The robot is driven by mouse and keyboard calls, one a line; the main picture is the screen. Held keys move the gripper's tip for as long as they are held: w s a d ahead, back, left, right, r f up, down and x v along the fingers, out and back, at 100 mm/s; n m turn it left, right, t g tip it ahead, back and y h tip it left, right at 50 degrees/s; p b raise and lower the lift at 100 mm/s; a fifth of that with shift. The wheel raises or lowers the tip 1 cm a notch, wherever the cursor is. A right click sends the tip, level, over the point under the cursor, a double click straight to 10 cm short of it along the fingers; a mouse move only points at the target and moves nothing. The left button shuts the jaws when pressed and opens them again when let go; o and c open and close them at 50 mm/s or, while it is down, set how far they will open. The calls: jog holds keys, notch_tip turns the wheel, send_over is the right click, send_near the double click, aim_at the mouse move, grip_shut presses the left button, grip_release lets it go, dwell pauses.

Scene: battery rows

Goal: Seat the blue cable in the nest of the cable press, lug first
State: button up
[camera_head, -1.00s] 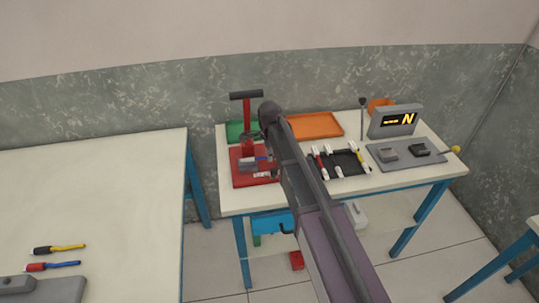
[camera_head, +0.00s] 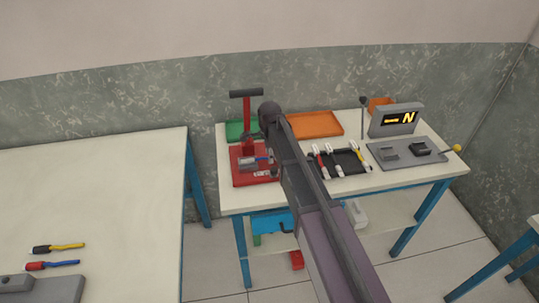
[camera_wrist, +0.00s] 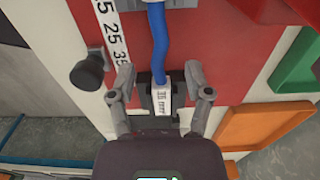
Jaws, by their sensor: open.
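The cable press (camera_head: 242,177) has a red base and an upright red lever with a black handle, at the left of the far table. The blue cable (camera_wrist: 157,45) runs up from its dark connector (camera_wrist: 146,97) with a white label, over the red base in the wrist view. A short blue piece also shows at the press in the head view. My gripper (camera_wrist: 160,84) is open, one finger on each side of the connector, with gaps on both sides. The lug end lies beyond the top of the wrist view, so its seating in the nest cannot be told.
A scale strip (camera_wrist: 112,30) and a black knob (camera_wrist: 90,70) are left of the cable. A green tray (camera_head: 236,130) and an orange tray (camera_head: 315,124) stand behind the press. A black rack (camera_head: 345,162) with several cables and a display (camera_head: 396,122) are right.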

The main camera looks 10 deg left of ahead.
jog(key=shift+r, duration=0.1)
dwell(0.3)
notch_tip(320, 180, up, 3)
jog(key=p, duration=0.2)
jog(key=shift+f+p, duration=0.2)
jog(key=shift+p, duration=0.2)
jog(key=d+r+p, duration=0.1)
jog(key=d, duration=0.1)
jog(key=w+d+r+p, duration=0.1)
jog(key=d, duration=0.2)
jog(key=w+d, duration=0.1)
jog(key=d, duration=0.1)
jog(key=shift+d+r+p, duration=0.3)
jog(key=shift+r+p, duration=0.1)
jog(key=shift+s+d+f+n+b, duration=0.45)
jog(key=shift+s+d+n, duration=1.15)
jog(key=shift+d+n, duration=1.6)
jog(key=shift+s+d+f+n+b, duration=0.4)
jog(key=shift+s+d+n, duration=1.2)
jog(key=shift+d+n, duration=1.65)
jog(key=shift+s+d+f+n+b, duration=0.45)
jog(key=shift+s+d+n, duration=1.45)
jog(key=shift+d, duration=2.35)
jog(key=shift+w+n, duration=0.25)
jog(key=shift+w, duration=0.05)
jog(key=s+a+r+m+p, duration=0.1)
jog(key=s+m, duration=0.1)
jog(key=s, duration=1)
jog(key=shift+s+a+r+m+p, duration=0.35)
jog(key=shift+s+a+m, duration=0.05)
